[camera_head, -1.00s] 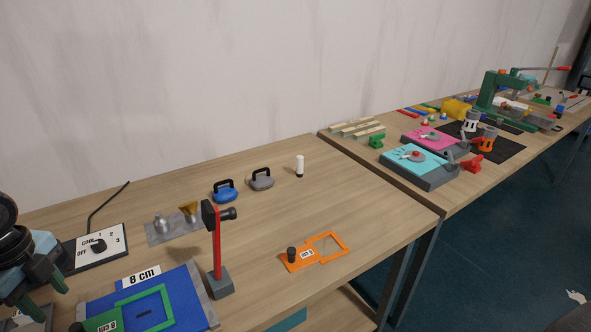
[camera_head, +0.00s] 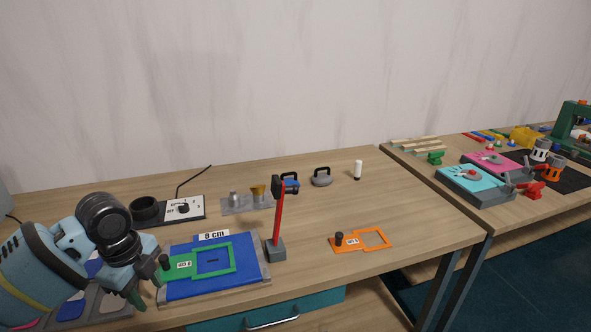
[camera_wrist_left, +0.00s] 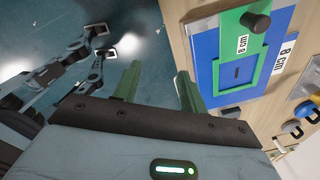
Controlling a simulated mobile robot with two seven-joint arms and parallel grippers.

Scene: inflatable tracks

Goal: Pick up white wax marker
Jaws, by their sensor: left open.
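The white wax marker (camera_head: 358,168) appears to be the small white cylinder with a dark lower end, standing upright near the back right of the near table in the head view. My left gripper (camera_head: 148,284) is at the table's front left, far from the marker, beside the blue board. In the left wrist view its two green fingers (camera_wrist_left: 158,82) are apart with nothing between them. My right gripper is not seen in the head view.
The blue board (camera_head: 246,283) with a green frame lies right of my left gripper. A grey curling-stone-like weight (camera_head: 321,180) is left of the marker. An orange frame (camera_head: 375,238) lies in front. The wood between is clear.

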